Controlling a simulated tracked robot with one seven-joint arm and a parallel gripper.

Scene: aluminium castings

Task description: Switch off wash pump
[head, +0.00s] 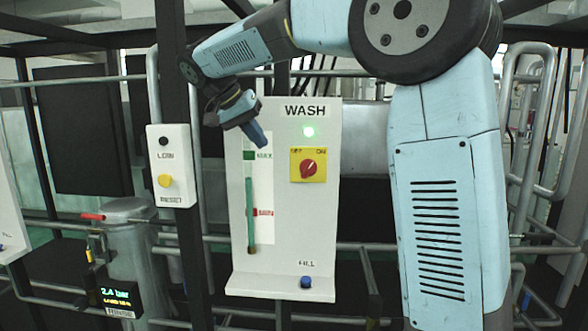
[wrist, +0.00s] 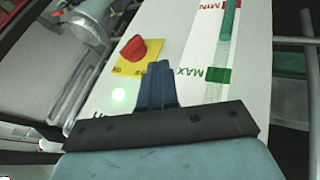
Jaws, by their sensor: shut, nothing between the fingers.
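The white WASH panel (head: 285,240) stands upright in the middle of the head view. Its red rotary switch (head: 308,168) sits on a yellow plate marked OFF at left and ON at right; the knob looks tilted towards ON. Above it a green lamp (head: 309,132) is lit. In the wrist view the red switch (wrist: 134,49) and the lit lamp (wrist: 119,95) lie left of the fingers. My gripper (head: 260,141) is shut and empty, in front of the panel's upper left, apart from the switch. Its closed dark blue fingers (wrist: 157,68) show in the wrist view.
A level gauge (head: 250,205) with MAX and MIN marks is left of the switch. A blue FILL button (head: 306,282) is on the lower ledge. A LOW box (head: 170,150) with a yellow button hangs at left. Below it a display (head: 118,296) reads 2.4 bar. Pipes surround the panel.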

